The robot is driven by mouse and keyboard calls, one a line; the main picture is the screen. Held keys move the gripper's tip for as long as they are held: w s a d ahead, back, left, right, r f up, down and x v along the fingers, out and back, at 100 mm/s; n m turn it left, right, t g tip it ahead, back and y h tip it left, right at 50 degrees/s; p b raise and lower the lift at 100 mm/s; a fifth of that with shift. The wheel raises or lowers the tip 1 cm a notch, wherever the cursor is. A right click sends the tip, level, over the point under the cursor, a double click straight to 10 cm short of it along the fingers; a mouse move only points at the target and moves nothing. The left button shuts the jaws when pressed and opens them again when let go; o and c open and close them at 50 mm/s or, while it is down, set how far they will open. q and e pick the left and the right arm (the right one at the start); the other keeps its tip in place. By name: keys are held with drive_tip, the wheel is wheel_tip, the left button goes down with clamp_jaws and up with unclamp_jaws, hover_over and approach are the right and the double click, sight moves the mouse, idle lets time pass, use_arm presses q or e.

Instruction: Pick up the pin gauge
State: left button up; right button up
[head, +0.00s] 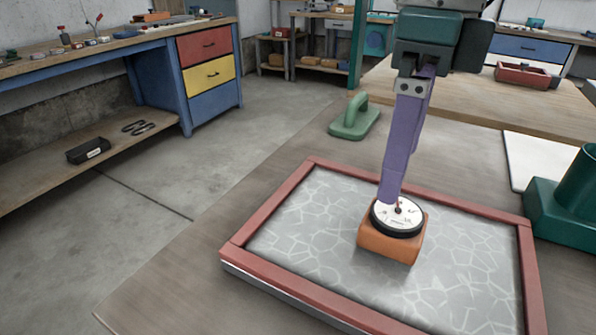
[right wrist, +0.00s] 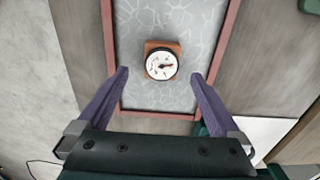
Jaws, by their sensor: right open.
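The pin gauge, with a round white dial in a black rim (head: 397,217) on an orange block (head: 390,243), stands on a grey crackle-patterned panel (head: 310,235) framed in red. It also shows in the right wrist view, where the gauge (right wrist: 161,65) lies beyond and between the fingertips. My right gripper (right wrist: 157,75) is open, with its two purple fingers spread wide and nothing between them. In the head view the right gripper (head: 392,195) points down from above, its near finger overlapping the dial's edge. My left gripper is not in view.
A green float with a handle (head: 355,118) lies behind the framed panel. A green cylindrical holder (head: 570,200) stands at the right, beside a white sheet (head: 548,160). A workbench with coloured drawers (head: 207,75) is at the back left, with clear floor before it.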

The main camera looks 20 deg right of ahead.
sight(399, 212)
wheel_tip(399, 212, down, 4)
drive_tip(key=shift+d+f, duration=0.1)
drive_tip(key=shift+f, duration=0.05)
drive_tip(key=f, duration=0.4)
drive_tip(key=shift+s+d+f+p, duration=0.3)
drive_tip(key=shift+d+p, duration=0.05)
drive_tip(key=shift+d, duration=0.05)
drive_tip(key=shift+f, duration=0.35)
drive_tip(key=shift+c, duration=0.2)
drive_tip(key=shift+r, duration=0.1)
clamp_jaws()
